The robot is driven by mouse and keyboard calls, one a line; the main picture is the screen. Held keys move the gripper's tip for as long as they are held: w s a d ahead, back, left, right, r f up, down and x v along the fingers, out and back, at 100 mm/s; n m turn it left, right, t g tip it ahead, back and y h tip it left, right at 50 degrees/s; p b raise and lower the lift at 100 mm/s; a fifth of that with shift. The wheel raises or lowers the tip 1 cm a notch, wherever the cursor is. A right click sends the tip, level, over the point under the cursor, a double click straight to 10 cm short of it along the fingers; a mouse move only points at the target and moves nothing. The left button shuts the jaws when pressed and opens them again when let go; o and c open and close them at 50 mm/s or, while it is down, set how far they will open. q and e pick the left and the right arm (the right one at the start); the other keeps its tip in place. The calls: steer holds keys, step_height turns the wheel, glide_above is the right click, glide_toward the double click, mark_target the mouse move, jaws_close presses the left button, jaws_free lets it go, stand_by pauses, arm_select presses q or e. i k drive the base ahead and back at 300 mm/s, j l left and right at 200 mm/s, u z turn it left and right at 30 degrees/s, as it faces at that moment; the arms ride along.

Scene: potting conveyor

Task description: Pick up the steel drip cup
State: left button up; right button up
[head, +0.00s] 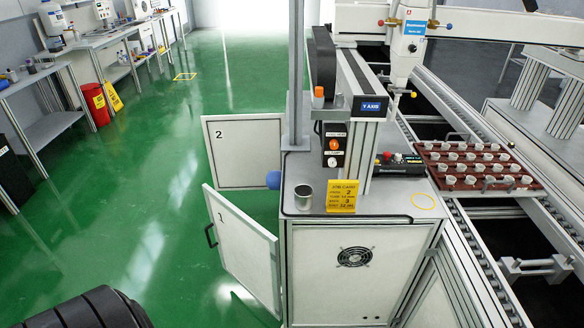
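The steel drip cup (303,195) is a small grey metal cup. It stands upright on the grey top of the white cabinet (378,204), near the front left edge and just left of a yellow job card. Neither of my grippers shows in the head view.
A yellow job card (342,195) stands beside the cup. A grey post (296,75) and a control box (334,145) rise behind it. A red tray (475,166) of small white cups lies right.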

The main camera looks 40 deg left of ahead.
mark_target(304, 193)
steer(key=u, duration=1.1)
